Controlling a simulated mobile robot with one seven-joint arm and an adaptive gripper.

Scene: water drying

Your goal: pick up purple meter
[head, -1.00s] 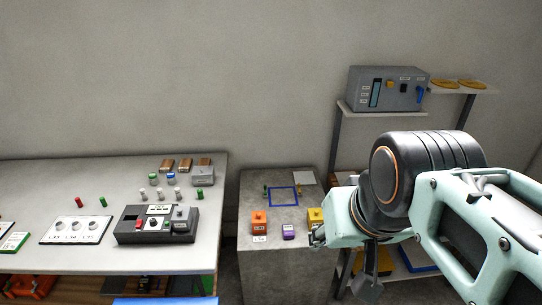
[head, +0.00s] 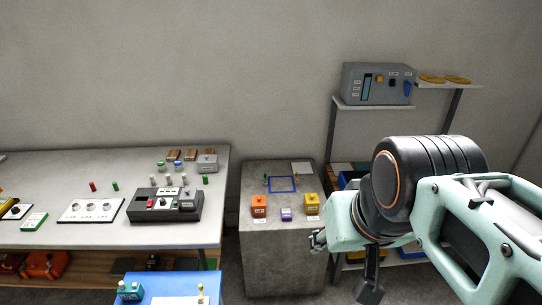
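The purple meter (head: 286,214) is a small box with a pale label on its front. It stands near the front of the grey concrete block (head: 284,255) in the head view, between an orange meter (head: 259,206) and a yellow meter (head: 312,204).
A blue square outline (head: 283,184) lies behind the meters. A long table (head: 60,238) with a dark control box (head: 167,204) stands left. A blue surface (head: 180,285) is at the bottom. A shelf (head: 375,104) with a grey device (head: 378,83) stands right.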

